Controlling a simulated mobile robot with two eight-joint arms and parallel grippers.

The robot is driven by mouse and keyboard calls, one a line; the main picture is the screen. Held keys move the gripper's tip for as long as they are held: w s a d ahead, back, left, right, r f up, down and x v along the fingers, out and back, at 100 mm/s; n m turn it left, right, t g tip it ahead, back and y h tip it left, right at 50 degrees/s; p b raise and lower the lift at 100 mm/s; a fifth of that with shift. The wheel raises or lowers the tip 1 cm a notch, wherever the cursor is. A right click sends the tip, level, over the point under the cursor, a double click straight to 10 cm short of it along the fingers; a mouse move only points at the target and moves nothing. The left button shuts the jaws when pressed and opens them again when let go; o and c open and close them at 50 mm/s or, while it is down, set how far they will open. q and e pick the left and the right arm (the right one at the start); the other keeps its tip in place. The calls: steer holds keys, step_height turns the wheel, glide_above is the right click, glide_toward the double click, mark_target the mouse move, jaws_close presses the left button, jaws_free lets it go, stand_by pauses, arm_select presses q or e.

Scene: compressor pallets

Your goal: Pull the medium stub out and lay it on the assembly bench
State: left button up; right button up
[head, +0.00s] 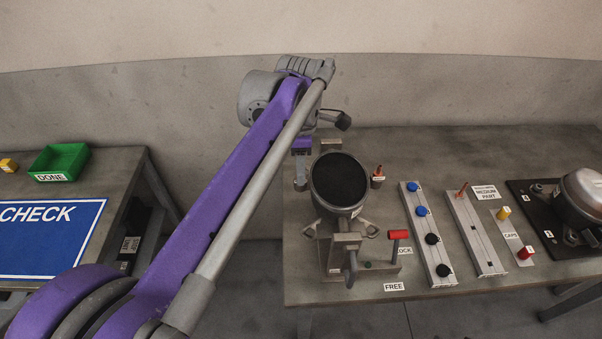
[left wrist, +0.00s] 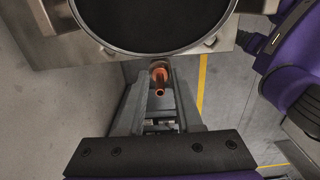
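The compressor (head: 340,182), a dark open-topped pot, is clamped in a fixture on the assembly bench. A copper stub (left wrist: 158,82) sticks out from its side in the left wrist view. My left gripper (head: 301,183) is low beside the compressor's left side. In the left wrist view, its two fingers (left wrist: 161,88) lie on either side of the stub, with what looks like a narrow gap around it. They appear open, and contact is hard to judge. The head view hides this stub. Another copper stub (head: 378,174) stands right of the pot. My right gripper is not in view.
The bench (head: 420,150) holds a red-handled lever (head: 397,235), a strip of blue and black caps (head: 430,240), a MEDIUM PART rack (head: 475,235), a CAPS strip (head: 515,238) and a second compressor (head: 585,190). A green DONE bin (head: 60,160) stands on the left table.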

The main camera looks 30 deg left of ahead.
arm_select(q)
jaws_close()
steer(key=shift+r, duration=0.2)
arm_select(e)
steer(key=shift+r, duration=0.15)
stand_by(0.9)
arm_select(q)
steer(key=shift+r+p, duration=1.7)
steer(key=shift+r, duration=1.15)
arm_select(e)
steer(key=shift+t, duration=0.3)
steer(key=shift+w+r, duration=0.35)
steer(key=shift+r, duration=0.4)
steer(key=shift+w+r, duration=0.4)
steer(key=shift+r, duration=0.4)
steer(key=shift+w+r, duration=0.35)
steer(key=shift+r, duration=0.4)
